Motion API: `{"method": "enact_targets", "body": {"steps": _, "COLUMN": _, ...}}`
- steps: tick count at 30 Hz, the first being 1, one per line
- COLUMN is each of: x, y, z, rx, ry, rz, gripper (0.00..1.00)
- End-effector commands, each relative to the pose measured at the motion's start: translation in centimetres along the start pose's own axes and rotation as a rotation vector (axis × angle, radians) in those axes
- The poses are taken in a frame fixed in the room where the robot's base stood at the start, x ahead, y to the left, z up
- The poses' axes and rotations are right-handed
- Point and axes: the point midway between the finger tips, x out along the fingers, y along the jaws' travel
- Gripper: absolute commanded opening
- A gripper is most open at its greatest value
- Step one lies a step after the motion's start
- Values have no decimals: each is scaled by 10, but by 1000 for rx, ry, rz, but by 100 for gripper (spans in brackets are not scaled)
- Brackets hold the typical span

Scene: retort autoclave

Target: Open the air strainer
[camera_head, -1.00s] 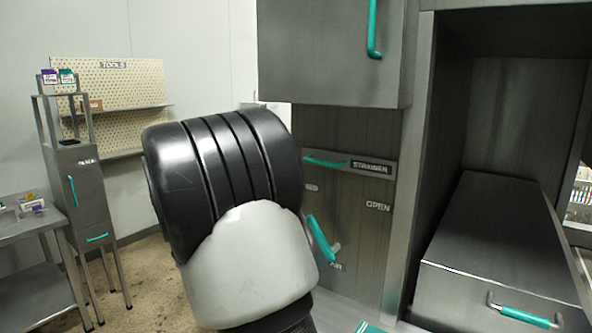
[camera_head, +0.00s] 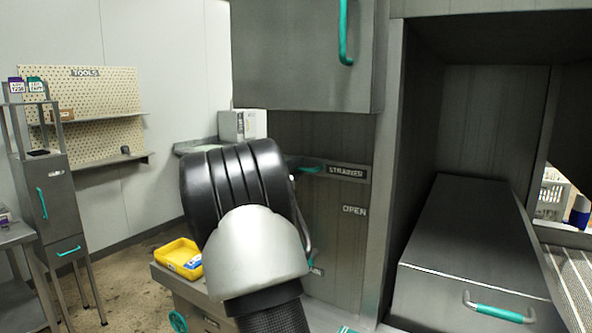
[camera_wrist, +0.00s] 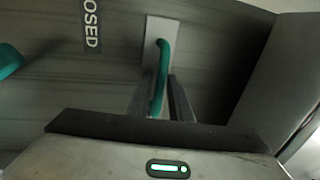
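The air strainer is a flat panel with a teal bar handle and a STRAINER label (camera_head: 346,172), set in the grey cabinet front. Its teal handle (camera_head: 308,165) shows partly past my arm. In the wrist view, that handle (camera_wrist: 161,75) stands on a light plate between the two fingers of my gripper (camera_wrist: 161,95). The fingers are close on either side of it; whether they touch it is unclear. The strainer looks flush with the front. My arm hides much of the air lever; a teal part (camera_wrist: 9,60) shows at the wrist view's left edge.
An OPEN label (camera_head: 355,211) is below the strainer, and a partly cut CLOSED label (camera_wrist: 91,24) shows in the wrist view. An upper cabinet (camera_head: 300,55) overhangs. A grey box with a teal handle (camera_head: 500,313) is at right. A yellow bin (camera_head: 178,255) stands left of my arm.

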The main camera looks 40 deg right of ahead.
Motion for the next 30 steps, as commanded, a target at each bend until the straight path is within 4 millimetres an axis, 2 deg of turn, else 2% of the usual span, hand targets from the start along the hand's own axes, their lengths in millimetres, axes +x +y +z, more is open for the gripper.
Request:
{"method": "enact_targets", "body": {"steps": 8, "x": 2, "y": 0, "z": 0, "rx": 1, "ry": -1, "rz": 0, "gripper": 18}}
{"method": "enact_targets", "body": {"steps": 12, "x": 1, "y": 0, "z": 0, "rx": 1, "ry": 0, "rz": 0, "gripper": 0}}
{"method": "enact_targets", "body": {"steps": 21, "x": -1, "y": -2, "z": 0, "rx": 1, "ry": -1, "rz": 0, "gripper": 0}}
{"method": "enact_targets", "body": {"steps": 26, "x": -19, "y": -7, "z": 1, "rx": 1, "ry": -2, "rz": 2, "gripper": 0}}
{"method": "enact_targets", "body": {"steps": 30, "x": -50, "y": -15, "z": 2, "rx": 0, "ry": -5, "rz": 3, "gripper": 0}}
